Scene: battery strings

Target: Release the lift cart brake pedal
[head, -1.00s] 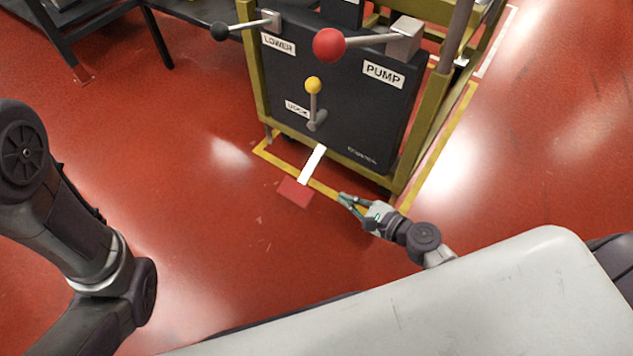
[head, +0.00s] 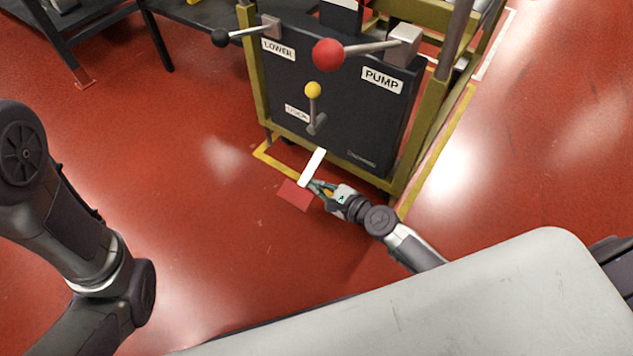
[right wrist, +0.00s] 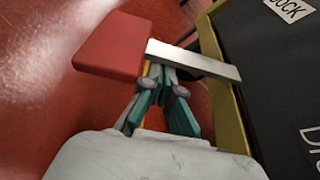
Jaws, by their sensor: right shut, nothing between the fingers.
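The brake pedal is a red flat pad (head: 295,194) on a pale metal arm (head: 313,166) that comes out low from the front of the lift cart (head: 335,110). In the right wrist view the red pad (right wrist: 110,45) and its arm (right wrist: 195,60) lie just beyond the fingertips. My right gripper (head: 314,187) is shut and empty, with its tips at the joint of pad and arm. Whether they touch cannot be told. It also shows in the right wrist view (right wrist: 163,78). Of my left arm only links show at the left; its gripper is out of view.
The cart front bears a red-knobbed PUMP lever (head: 328,54), a black-knobbed LOWER lever (head: 221,38) and a yellow-knobbed LOCK lever (head: 313,90). Yellow floor tape (head: 436,150) edges the cart. A dark table (head: 120,14) stands at upper left. The red floor left of the pedal is clear.

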